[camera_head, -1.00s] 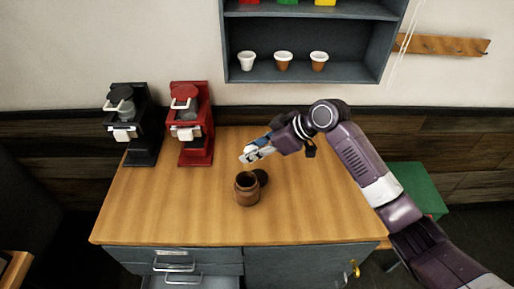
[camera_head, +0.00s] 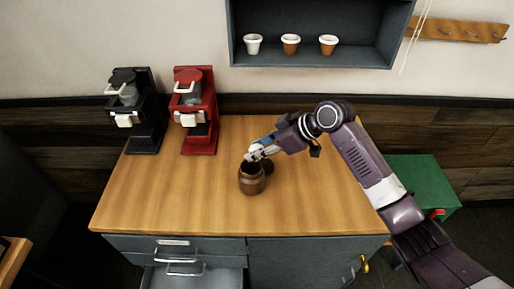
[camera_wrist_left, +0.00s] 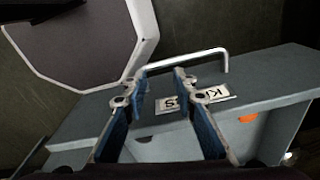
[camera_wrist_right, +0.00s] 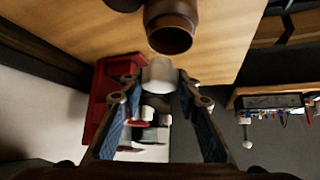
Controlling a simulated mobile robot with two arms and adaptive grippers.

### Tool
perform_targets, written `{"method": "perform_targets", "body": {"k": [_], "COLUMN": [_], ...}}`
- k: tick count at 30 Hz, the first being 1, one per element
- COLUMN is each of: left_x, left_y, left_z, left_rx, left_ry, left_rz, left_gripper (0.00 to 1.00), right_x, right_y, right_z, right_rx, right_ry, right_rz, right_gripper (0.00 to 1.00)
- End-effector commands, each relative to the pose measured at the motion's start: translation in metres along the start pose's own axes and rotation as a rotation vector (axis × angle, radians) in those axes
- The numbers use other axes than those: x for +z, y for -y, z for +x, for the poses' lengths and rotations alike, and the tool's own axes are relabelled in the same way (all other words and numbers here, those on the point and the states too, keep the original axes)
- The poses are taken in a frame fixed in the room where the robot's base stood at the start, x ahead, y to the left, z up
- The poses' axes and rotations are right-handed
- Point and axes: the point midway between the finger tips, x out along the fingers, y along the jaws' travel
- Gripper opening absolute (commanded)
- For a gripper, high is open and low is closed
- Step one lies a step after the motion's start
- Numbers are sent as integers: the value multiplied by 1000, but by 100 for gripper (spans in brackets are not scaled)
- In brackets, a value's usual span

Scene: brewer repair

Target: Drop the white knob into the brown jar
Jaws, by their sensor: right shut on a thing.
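The brown jar (camera_head: 252,182) stands upright and open on the wooden counter in the head view. It also shows in the right wrist view (camera_wrist_right: 172,32), just beyond the fingertips. My right gripper (camera_head: 256,154) is at the jar's mouth, at its back edge in the picture. It is shut on the white knob (camera_wrist_right: 160,76), which sits between its fingertips in the right wrist view. Whether the knob is right over the opening I cannot tell. My left gripper (camera_wrist_left: 160,82) is open and empty in front of a grey drawer front; it is not in the head view.
A black brewer (camera_head: 133,115) and a red brewer (camera_head: 195,115) stand at the back left. A drawer (camera_head: 195,277) is open below the counter (camera_head: 320,200). The counter's right part is clear.

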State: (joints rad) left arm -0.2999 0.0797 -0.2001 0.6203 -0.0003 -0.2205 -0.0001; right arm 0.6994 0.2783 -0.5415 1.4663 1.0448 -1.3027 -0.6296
Motion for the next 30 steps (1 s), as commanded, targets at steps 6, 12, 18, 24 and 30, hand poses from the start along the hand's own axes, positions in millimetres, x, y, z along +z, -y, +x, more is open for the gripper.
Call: {"method": "perform_targets", "body": {"k": [6,12,18,24,30], "left_x": [0,0,1,0,0], "left_y": [0,0,1,1,0], "left_z": [-1,-1,-1,-1,-1], "left_rx": [0,0,-1,-1,0], "left_ry": [0,-1,0,0,0], "left_rz": [0,0,-1,-1,0], "left_gripper": [26,26,26,26,26], "right_x": [-1,-1,0,0,0], "right_y": [0,0,0,-1,-1], "right_z": [0,0,-3,-32,-76], "right_rx": [-1,-1,0,3,3], "right_ry": [-1,0,0,0,0], "right_rz": [0,0,0,-3,-1], "right_gripper": [43,50,50,50,50]}}
